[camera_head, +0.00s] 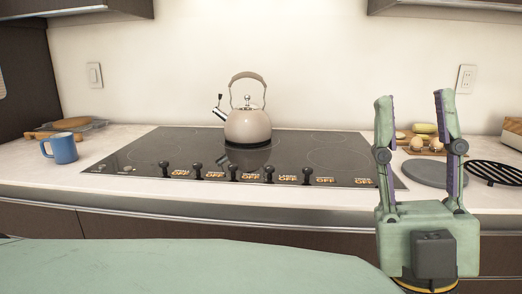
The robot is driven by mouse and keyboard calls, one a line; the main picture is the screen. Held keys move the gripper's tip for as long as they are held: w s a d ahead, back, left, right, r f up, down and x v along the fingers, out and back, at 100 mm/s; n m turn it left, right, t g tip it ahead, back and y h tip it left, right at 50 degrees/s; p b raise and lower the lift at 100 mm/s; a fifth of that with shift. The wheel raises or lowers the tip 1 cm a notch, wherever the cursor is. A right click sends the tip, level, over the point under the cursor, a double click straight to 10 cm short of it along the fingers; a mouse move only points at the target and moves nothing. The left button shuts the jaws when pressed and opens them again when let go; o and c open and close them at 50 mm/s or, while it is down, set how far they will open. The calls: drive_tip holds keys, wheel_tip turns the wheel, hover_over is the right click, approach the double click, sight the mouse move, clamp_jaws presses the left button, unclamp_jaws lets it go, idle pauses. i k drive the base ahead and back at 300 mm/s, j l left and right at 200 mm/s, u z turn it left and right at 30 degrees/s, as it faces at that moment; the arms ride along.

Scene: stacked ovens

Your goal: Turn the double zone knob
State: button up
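A black glass cooktop (120,160) is set in the white counter. A row of several small black knobs (234,172) stands along its front edge. Each has a small yellowish label with "OFF" to its right; the finer print is too small to read, so I cannot tell which is the double zone knob. The rightmost knob (306,175) is the nearest to my gripper (413,97). My gripper is at the right, fingers pointing up and spread apart, with nothing held between them. It is apart from all the knobs.
A beige kettle (247,126) stands at the back middle of the cooktop. A blue mug (60,149) is on the left counter. A grey round plate (426,173), a black rack (493,173) and a food board are at the right. Upper cabinets (440,7) hang above.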

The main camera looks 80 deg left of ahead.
sight(233, 167)
drive_tip(key=u, duration=2.6)
drive_tip(key=k+l+u, duration=0.2)
drive_tip(key=l, duration=0.25)
drive_tip(key=l+u, duration=0.25)
drive_tip(key=l, duration=0.15)
drive_tip(key=k+l+u, duration=0.2)
drive_tip(key=l, duration=0.2)
drive_tip(key=i, duration=0.4)
